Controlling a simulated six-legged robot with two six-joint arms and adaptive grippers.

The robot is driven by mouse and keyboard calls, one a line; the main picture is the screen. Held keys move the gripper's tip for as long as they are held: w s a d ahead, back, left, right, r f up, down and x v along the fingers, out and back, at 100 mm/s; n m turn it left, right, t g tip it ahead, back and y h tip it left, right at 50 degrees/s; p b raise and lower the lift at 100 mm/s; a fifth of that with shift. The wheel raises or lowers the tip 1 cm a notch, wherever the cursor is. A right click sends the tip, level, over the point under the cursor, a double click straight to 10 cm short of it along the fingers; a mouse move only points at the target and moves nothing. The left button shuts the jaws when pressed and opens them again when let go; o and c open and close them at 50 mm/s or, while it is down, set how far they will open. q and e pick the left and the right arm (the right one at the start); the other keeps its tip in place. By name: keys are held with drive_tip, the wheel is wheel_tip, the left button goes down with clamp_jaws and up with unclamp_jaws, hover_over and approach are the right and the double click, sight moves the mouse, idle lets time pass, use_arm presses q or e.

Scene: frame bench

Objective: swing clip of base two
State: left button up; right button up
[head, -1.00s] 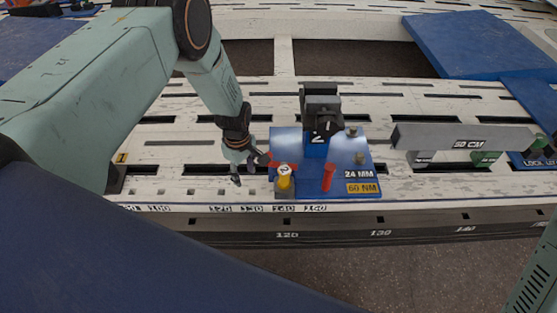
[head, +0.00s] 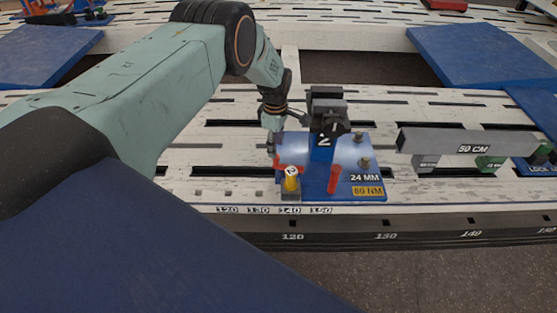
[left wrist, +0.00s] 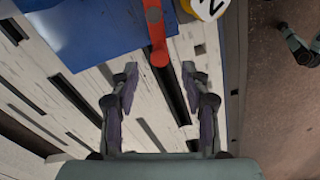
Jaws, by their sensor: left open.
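Base two is a blue plate (head: 312,191) with a dark upright block (head: 327,112) marked 2. A red lever (head: 288,168) lies at its left edge beside a yellow knob (head: 291,183); a second red handle (head: 334,179) stands further right. My left gripper (head: 284,125) is at the plate's back left corner, left of the block. In the left wrist view my open left gripper (left wrist: 160,75) points at the rounded end of a red bar (left wrist: 155,30), which sticks out past the blue plate (left wrist: 95,25). The fingers are apart and empty. The bar's other end is out of frame.
A grey bar (head: 470,142) marked 50 CM lies to the right of the base. Blue pads (head: 475,50) lie at the back right. The slotted white bench (head: 225,150) is bare left of the base. Its front edge (head: 400,235) carries a scale.

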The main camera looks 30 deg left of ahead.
use_arm(q)
wheel_tip(320, 180, down, 6)
drive_tip(key=shift+a+f+b, duration=0.1)
drive_tip(key=shift+f+b, duration=0.15)
drive_tip(key=shift+b, duration=0.95)
clamp_jaws()
